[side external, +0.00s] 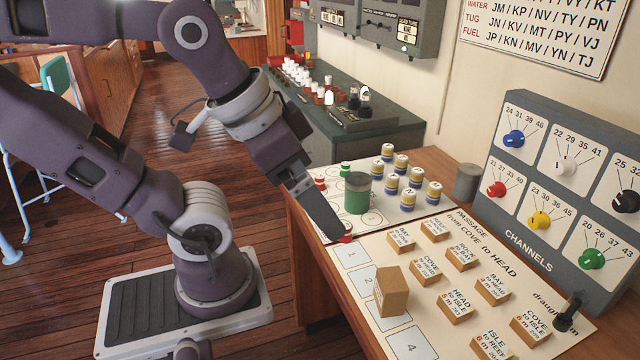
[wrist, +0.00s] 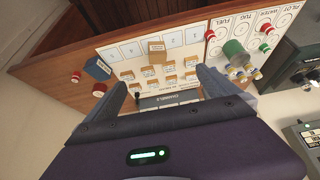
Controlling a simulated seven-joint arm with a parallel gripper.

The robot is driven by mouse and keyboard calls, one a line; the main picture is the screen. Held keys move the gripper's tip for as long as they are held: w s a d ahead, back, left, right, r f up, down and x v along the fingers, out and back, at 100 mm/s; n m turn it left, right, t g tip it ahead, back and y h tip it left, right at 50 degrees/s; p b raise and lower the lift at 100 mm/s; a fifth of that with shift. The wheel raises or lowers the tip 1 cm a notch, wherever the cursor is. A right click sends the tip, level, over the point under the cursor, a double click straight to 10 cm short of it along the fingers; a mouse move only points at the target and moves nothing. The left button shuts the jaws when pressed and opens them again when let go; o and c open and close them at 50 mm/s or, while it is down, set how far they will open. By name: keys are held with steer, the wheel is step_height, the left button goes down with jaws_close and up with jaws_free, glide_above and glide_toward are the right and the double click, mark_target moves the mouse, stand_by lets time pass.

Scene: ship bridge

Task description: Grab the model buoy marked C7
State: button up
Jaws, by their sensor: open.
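Several small model buoys, white, blue and yellow cylinders, stand in a cluster (side external: 408,198) on the white chart board in the side view. They also show at the right in the wrist view (wrist: 244,75). Their markings are too small to read, so I cannot tell which is C7. My gripper (side external: 330,218) is left of the cluster, above the board's left edge, with a small red piece (side external: 346,238) by its tip; contact is unclear. In the wrist view my gripper (wrist: 160,82) is open with nothing between its fingers.
A green cylinder (side external: 357,194) stands between my gripper and the buoys, with a grey cylinder (side external: 467,183) behind. Wooden blocks (side external: 459,306) and a taller tan box (side external: 391,290) occupy the nearer board. The dial panel (side external: 560,185) rises at right.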

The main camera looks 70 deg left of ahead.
steer(key=c, duration=1.1)
steer(key=shift+r, duration=0.1)
